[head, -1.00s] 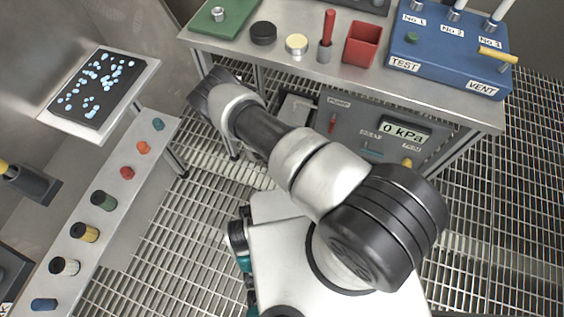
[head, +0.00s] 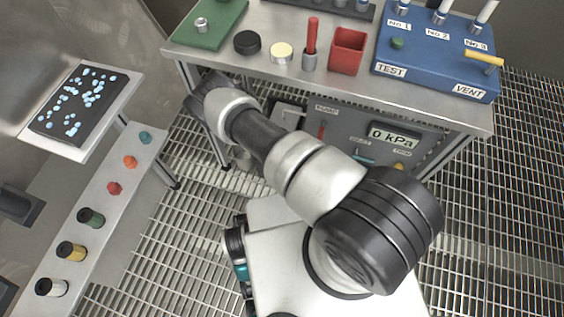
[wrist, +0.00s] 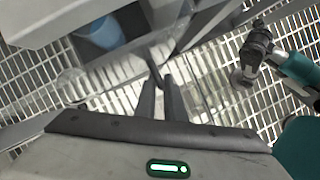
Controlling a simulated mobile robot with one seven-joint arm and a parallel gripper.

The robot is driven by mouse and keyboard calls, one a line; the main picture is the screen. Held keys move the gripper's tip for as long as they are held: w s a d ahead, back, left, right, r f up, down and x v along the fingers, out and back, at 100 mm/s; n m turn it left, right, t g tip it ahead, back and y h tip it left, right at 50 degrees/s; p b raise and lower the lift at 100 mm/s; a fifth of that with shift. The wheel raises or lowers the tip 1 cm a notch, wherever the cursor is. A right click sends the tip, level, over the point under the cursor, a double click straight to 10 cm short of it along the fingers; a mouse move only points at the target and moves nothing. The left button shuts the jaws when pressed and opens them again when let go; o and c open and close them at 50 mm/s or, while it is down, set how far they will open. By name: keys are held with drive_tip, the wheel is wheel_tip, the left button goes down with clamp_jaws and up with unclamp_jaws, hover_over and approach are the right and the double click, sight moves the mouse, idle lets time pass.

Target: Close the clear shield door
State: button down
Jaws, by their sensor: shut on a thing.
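In the wrist view my gripper (wrist: 160,84) has its two dark fingers close together, shut on a thin dark bar (wrist: 155,64) that looks like the shield door's handle. Pale, see-through surfaces lie around the bar, but the clear door's outline and its angle cannot be made out. A blue round thing (wrist: 100,34) shows inside a grey housing at the upper left. In the head view my arm reaches to the left front of the steel bench (head: 300,83), and my gripper and the door are hidden there.
The bench holds a green plate (head: 210,20), a red cup (head: 347,50) and a blue test block (head: 433,50). A shelf with coloured knobs (head: 90,217) and a raised tray (head: 78,100) stand left. Grated floor lies between.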

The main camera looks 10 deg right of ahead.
drive_tip(key=shift+d, duration=0.35)
drive_tip(key=c, duration=1.9)
unclamp_jaws()
drive_tip(key=shift+w+a, duration=0.1)
drive_tip(key=p+v, duration=0.5)
drive_tip(key=v, duration=1.2)
drive_tip(key=shift+s+r, duration=0.2)
drive_tip(key=shift+s, duration=0.1)
